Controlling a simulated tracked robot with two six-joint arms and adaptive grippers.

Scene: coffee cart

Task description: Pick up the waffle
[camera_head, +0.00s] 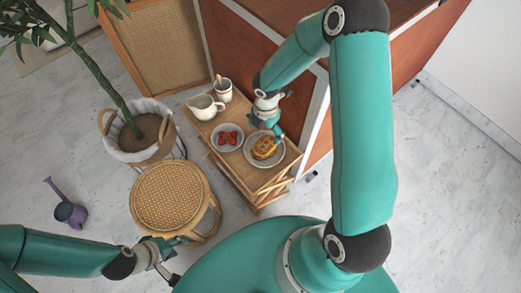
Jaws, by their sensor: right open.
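The golden-brown waffle (264,148) lies on a pale round plate (278,160) at the near end of the wooden cart (237,170). My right gripper (268,129) reaches down from above, beside the waffle's far edge, with its fingers apart. Whether a fingertip touches the waffle cannot be told from this angle. My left gripper (177,260) is at the lower left, near the stool, with its fingers spread and nothing visible between them.
A bowl of red berries (227,138), a white pitcher (205,106) and a cup (224,91) share the cart. A woven stool (170,195), a potted plant (140,135) and a purple watering can (69,212) stand left. A reddish-brown counter (245,42) stands behind the cart.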

